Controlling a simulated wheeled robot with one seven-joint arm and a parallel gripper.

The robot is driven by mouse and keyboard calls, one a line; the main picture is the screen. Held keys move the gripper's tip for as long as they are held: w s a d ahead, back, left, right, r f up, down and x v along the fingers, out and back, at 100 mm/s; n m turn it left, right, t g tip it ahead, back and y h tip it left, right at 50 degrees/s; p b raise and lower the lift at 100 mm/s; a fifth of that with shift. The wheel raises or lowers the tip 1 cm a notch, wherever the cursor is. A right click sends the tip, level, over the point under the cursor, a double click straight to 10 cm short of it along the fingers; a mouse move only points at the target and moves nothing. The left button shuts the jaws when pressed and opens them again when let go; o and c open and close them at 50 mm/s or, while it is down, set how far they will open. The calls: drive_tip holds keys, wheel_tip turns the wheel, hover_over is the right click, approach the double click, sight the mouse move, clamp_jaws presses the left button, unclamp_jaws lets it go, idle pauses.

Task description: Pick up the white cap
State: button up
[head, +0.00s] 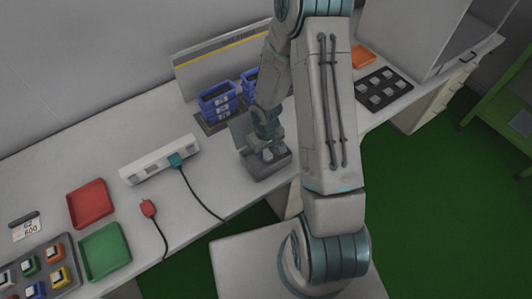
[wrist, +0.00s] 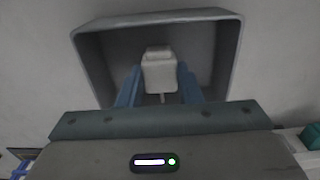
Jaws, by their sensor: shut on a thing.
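The white cap (wrist: 158,72) is a small pale block with rounded edges, between the two blue fingers of my gripper (wrist: 159,84) in the wrist view. My gripper is shut on it, with the cap's top part standing past the fingertips. Behind the cap is the inside of an open grey bin (wrist: 88,62). In the head view my gripper (head: 267,146) points down into the grey bin (head: 268,174) on the bench. The arm and gripper hide part of the bin there. I cannot tell whether the cap touches the bin floor.
Blue bins (head: 218,102) stand behind the grey bin. A white power strip (head: 158,160) with a teal plug (head: 177,160) lies to the left, its cable running near the bin. Red (head: 90,203) and green (head: 106,251) trays are farther left. A black tray (head: 384,91) lies right.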

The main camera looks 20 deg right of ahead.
wheel_tip(320, 180, up, 2)
drive_tip(key=shift+r, duration=0.25)
drive_tip(key=s+d+r, duration=0.7)
drive_tip(key=s+d, duration=0.1)
drive_tip(key=shift+d, duration=0.25)
idle(0.4)
